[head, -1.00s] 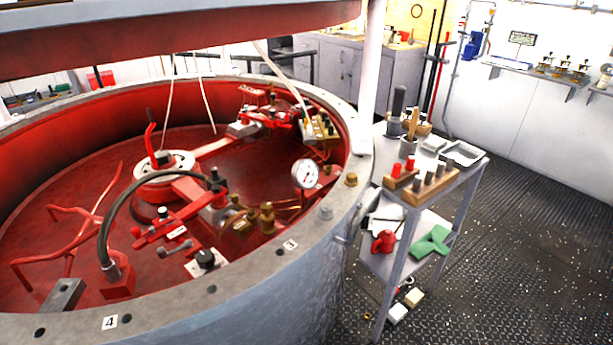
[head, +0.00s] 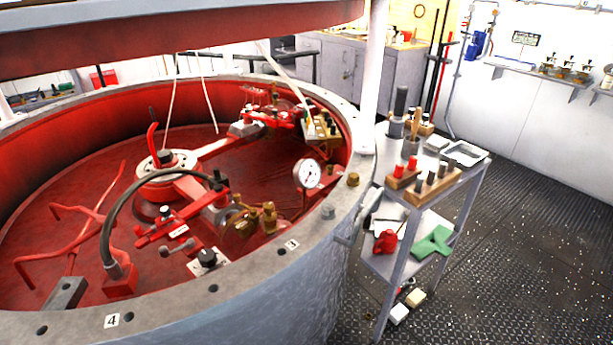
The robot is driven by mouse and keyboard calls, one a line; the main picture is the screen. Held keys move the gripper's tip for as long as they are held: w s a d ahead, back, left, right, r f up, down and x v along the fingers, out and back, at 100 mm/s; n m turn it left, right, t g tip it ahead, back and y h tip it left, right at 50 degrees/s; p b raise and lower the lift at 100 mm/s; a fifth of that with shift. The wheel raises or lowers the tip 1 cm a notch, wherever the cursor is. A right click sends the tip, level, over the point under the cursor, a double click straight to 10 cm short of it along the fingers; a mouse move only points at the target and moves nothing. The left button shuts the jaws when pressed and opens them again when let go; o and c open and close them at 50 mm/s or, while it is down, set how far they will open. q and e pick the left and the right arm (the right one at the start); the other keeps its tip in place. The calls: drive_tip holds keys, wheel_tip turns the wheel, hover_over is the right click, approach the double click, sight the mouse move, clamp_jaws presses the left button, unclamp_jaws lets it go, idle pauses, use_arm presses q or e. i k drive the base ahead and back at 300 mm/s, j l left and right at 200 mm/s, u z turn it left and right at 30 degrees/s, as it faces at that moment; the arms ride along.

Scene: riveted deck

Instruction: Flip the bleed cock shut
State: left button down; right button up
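A brass valve fitting (head: 268,216), which looks like the bleed cock, sits inside the red round well, near its front right wall. A rounder brass body (head: 239,224) is just left of it. I cannot make out which way the cock's lever points at this size. A white dial gauge (head: 308,174) stands behind and to the right of the brass fitting. Neither of my grippers shows in the head view.
The well's grey bolted rim (head: 213,289) curves between me and the fittings. A black hose (head: 112,215) arches at left. A red raised lid (head: 180,37) overhangs the top. A tool cart (head: 473,173) stands right; the deck (head: 530,255) beyond is clear.

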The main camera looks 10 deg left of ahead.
sight(253, 212)
drive_tip(key=i, duration=0.55)
drive_tip(key=u, duration=1.65)
